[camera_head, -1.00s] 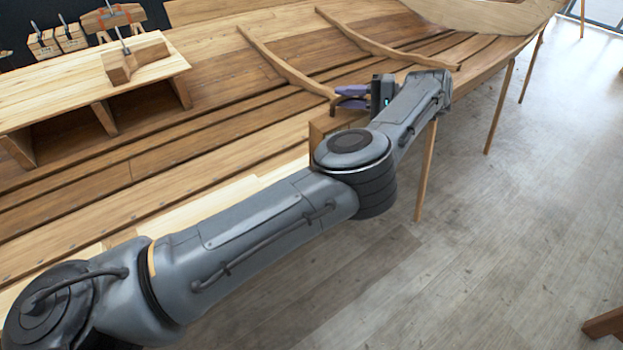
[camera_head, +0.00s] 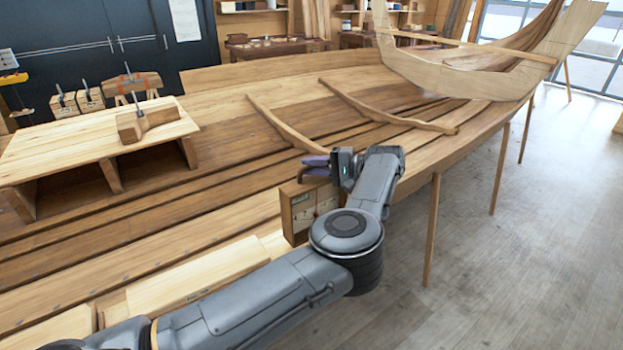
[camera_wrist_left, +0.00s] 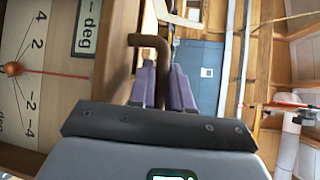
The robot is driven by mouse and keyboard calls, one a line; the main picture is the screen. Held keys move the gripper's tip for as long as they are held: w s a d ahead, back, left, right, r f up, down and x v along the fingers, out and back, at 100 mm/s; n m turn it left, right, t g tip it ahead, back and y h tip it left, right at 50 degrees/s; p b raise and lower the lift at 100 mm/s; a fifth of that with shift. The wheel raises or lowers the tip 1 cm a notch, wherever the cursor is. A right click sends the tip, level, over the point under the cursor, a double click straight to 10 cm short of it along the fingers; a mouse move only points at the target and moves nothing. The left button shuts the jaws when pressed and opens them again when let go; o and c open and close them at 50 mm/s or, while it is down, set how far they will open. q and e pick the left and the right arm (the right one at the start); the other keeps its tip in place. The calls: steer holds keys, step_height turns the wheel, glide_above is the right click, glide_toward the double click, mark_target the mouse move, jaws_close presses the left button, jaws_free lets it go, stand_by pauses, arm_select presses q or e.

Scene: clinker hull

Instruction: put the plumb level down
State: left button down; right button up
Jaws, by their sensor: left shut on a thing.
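The plumb level (camera_head: 299,214) is a wooden box with a pale marked face, upright at the near edge of the hull in the head view. My left gripper (camera_head: 316,166), with purple fingers, is above the box, shut on its handle. In the left wrist view, the level's dial (camera_wrist_left: 40,72) shows degree marks and a red needle at the left. Its brown bent handle (camera_wrist_left: 152,43) runs down to the gripper fingers (camera_wrist_left: 163,88). Whether the box's underside touches the hull cannot be told. My right gripper is not in view.
The planked hull (camera_head: 150,205) fills the middle, with curved ribs (camera_head: 385,113) beyond my gripper. A wooden bench (camera_head: 90,145) with a clamped block (camera_head: 145,121) stands at the left. Thin posts (camera_head: 432,230) stand at the hull's right side. The floor (camera_head: 520,270) there is clear.

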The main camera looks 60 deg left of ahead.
mark_target(315, 180)
arm_select(q)
steer(key=shift+s+a+f, duration=0.1)
steer(key=shift+a+f, duration=0.1)
steer(key=shift+a, duration=0.1)
step_height(315, 180, down, 4)
steer(key=shift+r, duration=0.2)
steer(key=shift+f, duration=0.25)
steer(key=c, duration=1.1)
jaws_free()
steer(key=shift+o, duration=0.2)
